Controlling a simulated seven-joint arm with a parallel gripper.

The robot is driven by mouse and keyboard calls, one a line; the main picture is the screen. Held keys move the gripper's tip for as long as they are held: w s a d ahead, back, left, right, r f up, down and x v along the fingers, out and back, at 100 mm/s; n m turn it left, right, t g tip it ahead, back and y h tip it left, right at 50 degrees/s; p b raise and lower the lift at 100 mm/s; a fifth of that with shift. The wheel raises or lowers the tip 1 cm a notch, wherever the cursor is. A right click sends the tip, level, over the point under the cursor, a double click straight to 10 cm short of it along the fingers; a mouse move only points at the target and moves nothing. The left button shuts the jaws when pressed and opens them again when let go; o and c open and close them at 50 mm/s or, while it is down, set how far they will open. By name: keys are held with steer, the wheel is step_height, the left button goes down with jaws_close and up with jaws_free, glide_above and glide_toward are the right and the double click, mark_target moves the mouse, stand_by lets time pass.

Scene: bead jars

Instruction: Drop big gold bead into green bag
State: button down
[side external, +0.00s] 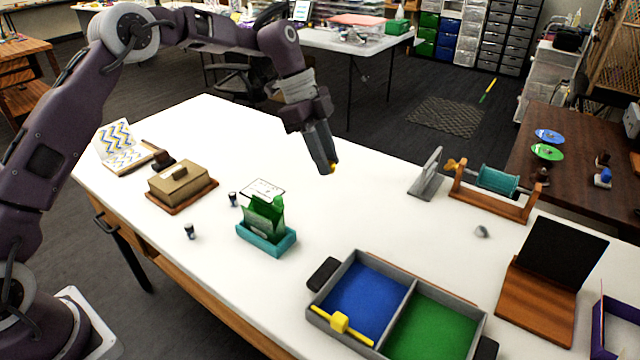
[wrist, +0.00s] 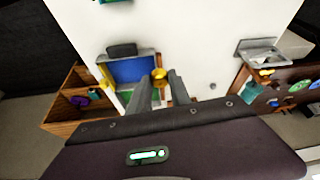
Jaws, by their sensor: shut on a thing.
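My gripper (side external: 326,167) is above the white table, to the right of and higher than the green bag. It is shut on the gold bead (side external: 332,168), which shows as a small yellow spot at the fingertips. In the wrist view the bead (wrist: 158,73) sits between the tips of the two fingers (wrist: 160,82). The green bag (side external: 264,217) stands upright in a teal holder (side external: 267,241) near the table's front edge. Its opening cannot be made out clearly. I cannot make out the bag in the wrist view.
A grey tray (side external: 412,300) with blue and green compartments lies at the front right. A lidded tan box (side external: 181,184) is left of the bag. Two small dark jars (side external: 190,231) (side external: 233,199) stand near it. A spool stand (side external: 494,190) is at the right. The table's back middle is clear.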

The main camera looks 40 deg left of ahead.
steer(key=shift+v, duration=0.8)
steer(key=s+a, duration=0.8)
steer(key=a, duration=0.4)
glide_above(264, 223)
steer(key=w+a, duration=0.2)
steer(key=a, duration=0.1)
step_height(264, 223, down, 11)
steer(key=shift+d, duration=0.2)
steer(key=c, duration=1.1)
jaws_free()
